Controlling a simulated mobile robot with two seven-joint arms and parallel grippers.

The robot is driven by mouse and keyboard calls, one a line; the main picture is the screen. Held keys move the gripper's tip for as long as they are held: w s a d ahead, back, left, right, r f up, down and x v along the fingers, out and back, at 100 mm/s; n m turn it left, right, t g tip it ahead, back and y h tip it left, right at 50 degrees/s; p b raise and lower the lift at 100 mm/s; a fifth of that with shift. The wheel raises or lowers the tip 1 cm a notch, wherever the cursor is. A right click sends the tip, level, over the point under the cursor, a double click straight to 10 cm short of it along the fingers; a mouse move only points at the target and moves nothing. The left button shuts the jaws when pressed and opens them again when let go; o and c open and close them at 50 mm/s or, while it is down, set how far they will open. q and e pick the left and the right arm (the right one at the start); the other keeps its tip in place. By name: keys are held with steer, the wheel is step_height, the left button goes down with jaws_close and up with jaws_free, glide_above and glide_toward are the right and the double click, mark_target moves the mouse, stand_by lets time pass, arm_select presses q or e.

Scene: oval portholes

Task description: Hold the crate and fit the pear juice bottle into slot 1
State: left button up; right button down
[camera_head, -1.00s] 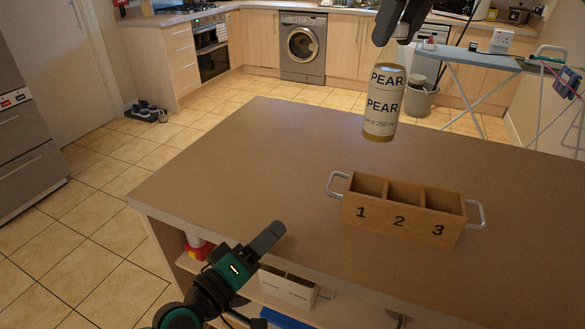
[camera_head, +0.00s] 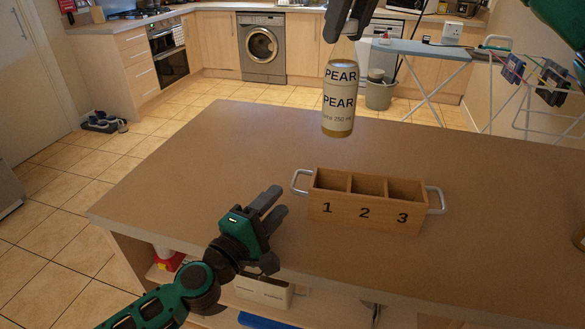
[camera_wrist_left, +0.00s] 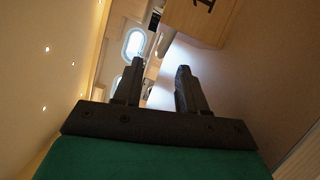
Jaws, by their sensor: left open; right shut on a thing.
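The wooden crate (camera_head: 345,212) stands upright on the table, with slots marked 1, 2 and 3 from left to right and a metal handle at each end. All three slots look empty. The pear juice bottle (camera_head: 338,104) hangs upright in the air, above and behind the crate's slot 1 side in the head view. My right gripper (camera_head: 345,42) is shut on its top. My left gripper (camera_head: 276,204) is open and empty, left of the crate and apart from its left handle (camera_head: 299,182). In the left wrist view, the crate's corner (camera_wrist_left: 203,20) shows beyond the open fingers (camera_wrist_left: 160,85).
A dark object (camera_head: 579,235) shows at the right edge.

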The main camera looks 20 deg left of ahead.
mark_target(340, 85)
arm_select(q)
steer(key=x, duration=0.8)
jaws_close()
stand_by(0.5)
arm_select(e)
steer(key=shift+n, duration=0.3)
step_height(340, 85, down, 5)
steer(key=shift+f, duration=2.25)
